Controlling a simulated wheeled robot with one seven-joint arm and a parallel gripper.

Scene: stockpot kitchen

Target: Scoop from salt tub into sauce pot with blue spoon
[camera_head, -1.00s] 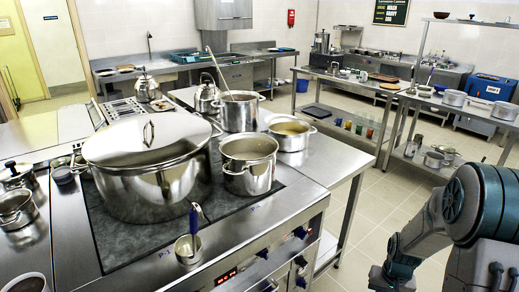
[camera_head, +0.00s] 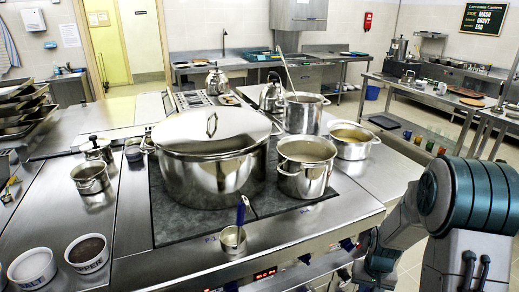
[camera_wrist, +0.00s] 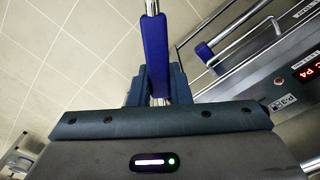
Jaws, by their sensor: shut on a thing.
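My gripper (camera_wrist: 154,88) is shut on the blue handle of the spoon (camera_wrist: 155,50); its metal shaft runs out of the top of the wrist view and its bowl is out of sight. The salt tub (camera_head: 32,283), white with a partly readable label, is at the lower left of the head view. I cannot tell which pot is the sauce pot. Open pots on the range are a front pot (camera_head: 304,182), a wide pot (camera_head: 353,151) and a rear pot (camera_head: 303,118) with a ladle. My gripper is beyond the range's front edge, apart from tub and pots.
A dark-filled pepper tub (camera_head: 88,266) stands beside the salt tub. A big lidded stockpot (camera_head: 210,178) fills the range's middle. A small metal cup (camera_head: 233,240) with a blue-handled utensil stands near the front edge. Oven rails and knobs (camera_wrist: 204,50) are close to my gripper.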

